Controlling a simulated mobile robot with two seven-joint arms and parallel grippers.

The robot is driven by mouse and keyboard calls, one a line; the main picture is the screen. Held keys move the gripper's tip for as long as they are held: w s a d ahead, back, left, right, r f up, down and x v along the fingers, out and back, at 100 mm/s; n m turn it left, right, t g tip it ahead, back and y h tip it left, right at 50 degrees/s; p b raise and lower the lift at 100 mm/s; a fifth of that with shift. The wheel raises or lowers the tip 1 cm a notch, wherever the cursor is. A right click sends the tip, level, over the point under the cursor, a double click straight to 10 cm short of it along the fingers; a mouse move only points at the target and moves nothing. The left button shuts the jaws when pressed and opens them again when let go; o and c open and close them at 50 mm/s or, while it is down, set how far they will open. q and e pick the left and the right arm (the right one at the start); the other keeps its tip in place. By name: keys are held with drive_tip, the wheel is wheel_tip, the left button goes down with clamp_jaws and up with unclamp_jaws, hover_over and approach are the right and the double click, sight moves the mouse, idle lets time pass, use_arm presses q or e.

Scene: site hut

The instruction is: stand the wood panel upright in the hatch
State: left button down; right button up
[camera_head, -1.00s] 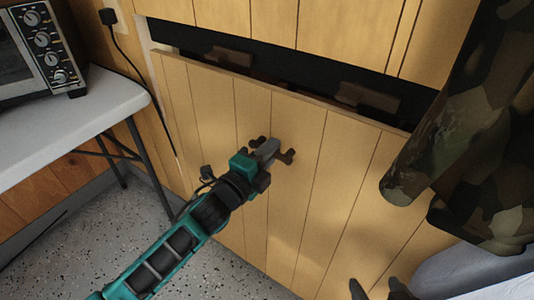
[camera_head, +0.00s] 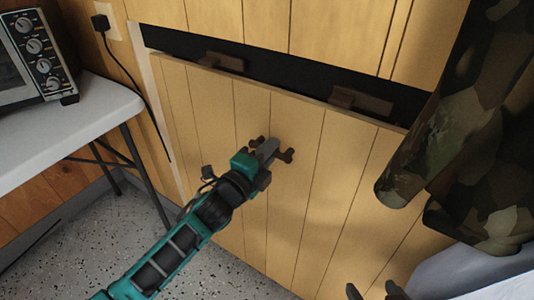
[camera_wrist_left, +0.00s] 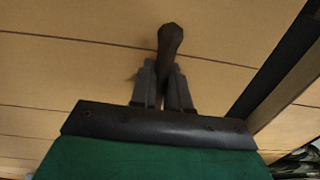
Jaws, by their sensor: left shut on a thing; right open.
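The wood panel (camera_head: 300,190) is a large plank-faced board standing in front of the hatch (camera_head: 290,68), whose dark opening shows as a band above the panel's top edge. Two brown blocks (camera_head: 362,101) sit along that top edge; I cannot tell whether they touch the panel. My left gripper (camera_head: 268,152) is shut on the dark handle (camera_head: 288,156) at the panel's middle; the handle's knob also shows in the left wrist view (camera_wrist_left: 170,38). My right gripper (camera_head: 374,292) is open and empty at the bottom edge, in front of the panel's lower part.
A white table (camera_head: 75,125) with a toaster oven (camera_head: 35,55) stands at the left. A black cord (camera_head: 135,85) hangs beside the hatch's pale left jamb (camera_head: 158,90). Camouflage cloth (camera_head: 470,150) hangs at the right, close to the panel. Speckled floor shows at lower left.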

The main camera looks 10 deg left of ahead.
use_arm(q)
drive_tip(key=shift+w+d+r, duration=0.15)
drive_tip(key=shift+w+r, duration=0.1)
drive_tip(key=shift+r, duration=0.1)
